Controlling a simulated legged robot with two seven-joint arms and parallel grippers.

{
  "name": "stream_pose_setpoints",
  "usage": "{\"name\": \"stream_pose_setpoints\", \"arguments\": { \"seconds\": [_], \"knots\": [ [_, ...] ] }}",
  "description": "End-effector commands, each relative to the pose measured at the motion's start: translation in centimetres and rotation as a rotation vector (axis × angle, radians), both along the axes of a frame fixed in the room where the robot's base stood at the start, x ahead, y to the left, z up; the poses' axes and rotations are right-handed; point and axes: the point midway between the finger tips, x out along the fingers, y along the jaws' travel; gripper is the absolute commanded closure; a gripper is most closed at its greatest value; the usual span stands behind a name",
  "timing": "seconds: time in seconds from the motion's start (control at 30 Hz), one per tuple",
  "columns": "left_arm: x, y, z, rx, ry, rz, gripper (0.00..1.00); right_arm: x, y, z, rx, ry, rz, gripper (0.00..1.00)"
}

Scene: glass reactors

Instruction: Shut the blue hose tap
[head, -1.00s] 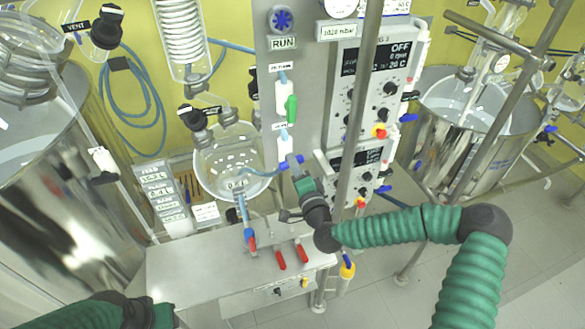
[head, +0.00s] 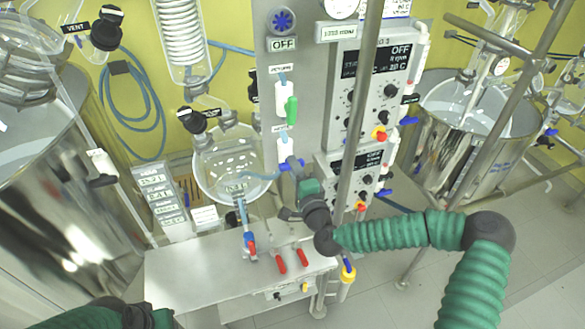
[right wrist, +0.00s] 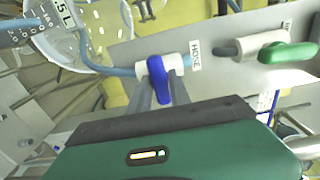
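The blue hose tap (right wrist: 157,72) sits on a white valve body beside a "HOSE" label in the right wrist view. Its lever lies across the line of the light blue hose.
A green-handled tap (right wrist: 288,52) is on the same panel. A glass vessel (head: 228,165) stands left of the tap. Red-handled valves (head: 291,262) are below. A vertical metal post (head: 352,150) stands close to my right gripper. The bench top (head: 195,270) is mostly bare.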

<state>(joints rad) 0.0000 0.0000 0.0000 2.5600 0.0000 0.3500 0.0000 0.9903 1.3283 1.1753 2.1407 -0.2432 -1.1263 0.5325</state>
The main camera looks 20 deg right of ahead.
Motion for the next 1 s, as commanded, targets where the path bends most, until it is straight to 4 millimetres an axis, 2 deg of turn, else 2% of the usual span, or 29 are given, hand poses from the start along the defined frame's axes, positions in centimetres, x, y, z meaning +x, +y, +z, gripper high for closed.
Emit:
{"name": "stream_pose_setpoints", "arguments": {
  "seconds": [0.03, 0.13, 0.37, 0.47, 0.57, 0.87, 0.9, 0.93, 1.0],
  "knots": [
    [0.0, 0.0, -0.1, 0.000, 0.000, 0.000, 0.64, -0.1, -0.1, -0.7, 0.001, 0.015, -0.002, 0.71],
    [0.0, 0.0, -0.1, 0.000, 0.000, 0.000, 0.64, -0.1, -0.1, -0.6, 0.001, 0.013, -0.001, 0.58],
    [0.0, 0.0, -0.1, 0.000, 0.000, 0.000, 0.64, 0.0, 0.0, -0.4, 0.000, 0.007, 0.000, 0.58],
    [0.0, 0.0, -0.3, 0.000, 0.000, 0.000, 0.64, -0.6, 0.0, -0.4, 0.000, 0.006, 0.000, 0.58],
    [0.0, 0.0, -0.8, 0.000, 0.000, 0.000, 0.64, -2.3, -0.1, -0.5, -0.001, 0.006, 0.001, 0.58],
    [0.0, 0.0, -2.8, 0.000, 0.000, 0.000, 0.64, -11.0, -0.6, -0.7, 0.000, 0.009, 0.000, 0.58],
    [-0.1, 0.0, -1.7, 0.000, 0.002, 0.000, 0.64, -11.7, -0.7, 0.1, 0.003, 0.010, -0.004, 0.58],
    [-0.1, 0.0, 0.1, 0.000, 0.002, 0.000, 0.64, -11.5, -0.9, 1.0, 0.005, 0.010, -0.007, 0.58],
    [0.0, 0.0, 2.2, 0.000, -0.001, 0.000, 0.64, -11.6, -1.1, 1.1, 0.007, 0.010, -0.013, 0.58]
  ]
}}
